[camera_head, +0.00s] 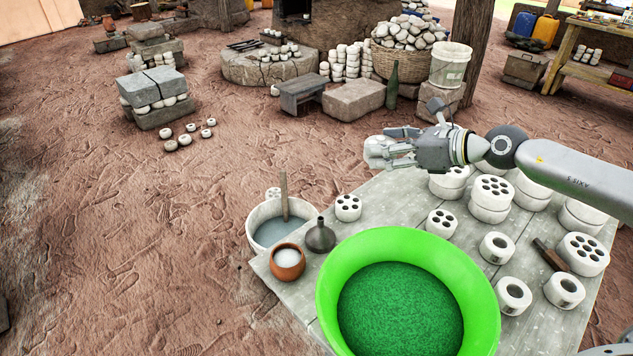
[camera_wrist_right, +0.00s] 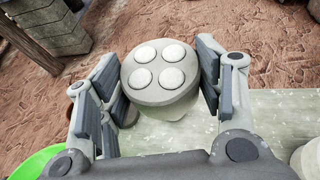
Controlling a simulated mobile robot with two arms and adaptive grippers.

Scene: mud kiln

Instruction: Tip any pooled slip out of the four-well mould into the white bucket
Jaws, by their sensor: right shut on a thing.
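My right gripper (camera_head: 392,148) is shut on the four-well mould (camera_head: 374,152), a round pale block near the table's far edge in the head view. In the right wrist view the mould (camera_wrist_right: 149,92) sits between the two fingers, its top face towards the camera. Its four round wells look filled with pale material; I cannot tell whether it is liquid. A white bucket (camera_head: 253,229) stands on the ground at the table's left edge, holding greyish liquid and a wooden stick. The mould is apart from it, up and to the right. My left gripper is not in view.
On the grey table (camera_head: 390,210) are a green basin (camera_head: 340,262) of green grains, a dark funnel (camera_head: 320,237), a clay pot (camera_head: 287,262) and several pale moulds (camera_head: 492,192). Another pale bucket (camera_head: 450,66) stands behind on a stone. Ground left of the table is mostly open.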

